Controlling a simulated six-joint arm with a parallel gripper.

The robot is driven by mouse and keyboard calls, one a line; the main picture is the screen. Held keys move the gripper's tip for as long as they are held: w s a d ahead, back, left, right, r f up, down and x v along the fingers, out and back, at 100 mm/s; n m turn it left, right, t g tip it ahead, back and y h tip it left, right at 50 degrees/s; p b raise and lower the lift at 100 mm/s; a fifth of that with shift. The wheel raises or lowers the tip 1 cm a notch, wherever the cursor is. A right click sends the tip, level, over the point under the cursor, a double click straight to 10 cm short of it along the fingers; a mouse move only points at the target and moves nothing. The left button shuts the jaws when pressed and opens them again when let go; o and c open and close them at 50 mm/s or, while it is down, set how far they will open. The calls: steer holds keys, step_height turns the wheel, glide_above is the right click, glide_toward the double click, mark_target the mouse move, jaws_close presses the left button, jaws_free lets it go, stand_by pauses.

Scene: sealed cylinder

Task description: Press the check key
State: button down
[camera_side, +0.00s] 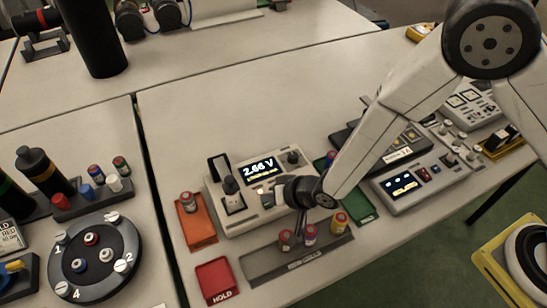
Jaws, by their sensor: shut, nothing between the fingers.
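A light grey tester (248,217) stands on the bench and its lit display (261,169) reads 2.66 V. Small keys (266,197) lie below the display; I cannot tell which is the check key. My gripper (301,213) is shut and empty, low at the tester's right front corner. My wrist hides part of that corner, and contact with a key cannot be made out.
A grey tray (262,267) with several small cells lies in front. A red HOLD tray (217,279), an orange tray (196,232) and a green tray (360,207) surround the tester. A numbered round carousel (72,280) stands left, and a second lit device (411,184) right.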

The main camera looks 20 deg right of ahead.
steer(key=shift+r, duration=0.1)
steer(key=shift+r, duration=2.4)
steer(key=s+d+r+g+h, duration=0.1)
steer(key=d+r+h, duration=0.15)
steer(key=d, duration=0.65)
steer(key=d+r+g+h, duration=0.1)
steer(key=d+r, duration=0.3)
steer(key=d, duration=0.5)
steer(key=s+d+r+n+g+h, duration=0.1)
steer(key=s+d+r+g+h, duration=0.1)
steer(key=s+d, duration=0.8)
steer(key=shift+s+d+r+n+g, duration=0.15)
steer(key=shift+d+r+n+g, duration=0.35)
steer(key=shift+d, duration=0.6)
